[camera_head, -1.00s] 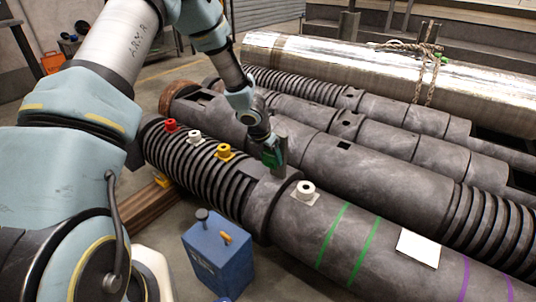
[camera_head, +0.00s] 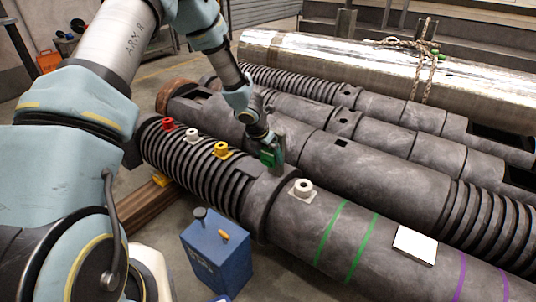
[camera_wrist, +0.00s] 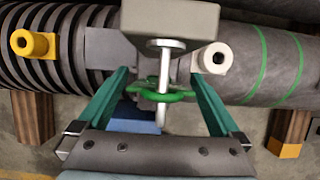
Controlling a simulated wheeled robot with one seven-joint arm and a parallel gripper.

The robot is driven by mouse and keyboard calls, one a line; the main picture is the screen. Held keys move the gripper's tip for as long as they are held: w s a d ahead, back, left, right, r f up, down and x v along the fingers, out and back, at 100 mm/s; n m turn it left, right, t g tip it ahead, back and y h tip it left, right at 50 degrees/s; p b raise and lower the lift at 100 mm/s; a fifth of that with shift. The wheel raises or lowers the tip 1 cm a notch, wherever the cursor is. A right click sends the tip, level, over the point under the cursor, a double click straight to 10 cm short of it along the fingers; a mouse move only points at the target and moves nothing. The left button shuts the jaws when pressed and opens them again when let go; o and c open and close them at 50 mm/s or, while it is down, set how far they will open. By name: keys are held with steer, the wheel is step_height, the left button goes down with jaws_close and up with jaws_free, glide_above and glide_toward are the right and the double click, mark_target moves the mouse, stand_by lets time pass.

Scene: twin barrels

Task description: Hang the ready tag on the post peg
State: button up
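A grey post (camera_wrist: 170,20) rises from the near barrel, and it also shows in the head view (camera_head: 281,148). A pale metal peg (camera_wrist: 164,68) sticks out from it. A green ring (camera_wrist: 180,96), apparently part of the tag, crosses the peg and seems to loop around it. The rest of the tag is hard to make out from above. My gripper (camera_wrist: 160,74) has its green fingers spread on either side of the peg and ring, with gaps showing. In the head view my gripper (camera_head: 268,154) is beside the post.
Red (camera_head: 167,124), white (camera_head: 192,135) and yellow (camera_head: 221,150) knobs stand along the ribbed barrel. A white ring fitting (camera_head: 303,187) is right of the post. A blue can (camera_head: 217,255) stands on the floor.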

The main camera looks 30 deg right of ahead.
steer(key=a+r+m+p, duration=0.5)
steer(key=a+r, duration=0.4)
steer(key=r, duration=0.6)
steer(key=s+a+r+m+y, duration=0.1)
steer(key=s+a+r+m, duration=0.3)
steer(key=a+m, duration=0.45)
steer(key=s+a+r+m+y, duration=0.25)
steer(key=s+a+m, duration=0.2)
steer(key=a, duration=0.65)
steer(key=s+a+r+m, duration=0.35)
steer(key=a+m, duration=0.35)
steer(key=a, duration=0.3)
step_height(320, 180, up, 13)
steer(key=p, duration=1.1)
steer(key=shift+f+g+p, duration=0.2)
steer(key=shift+g+p, duration=0.1)
steer(key=shift+p, duration=0.1)
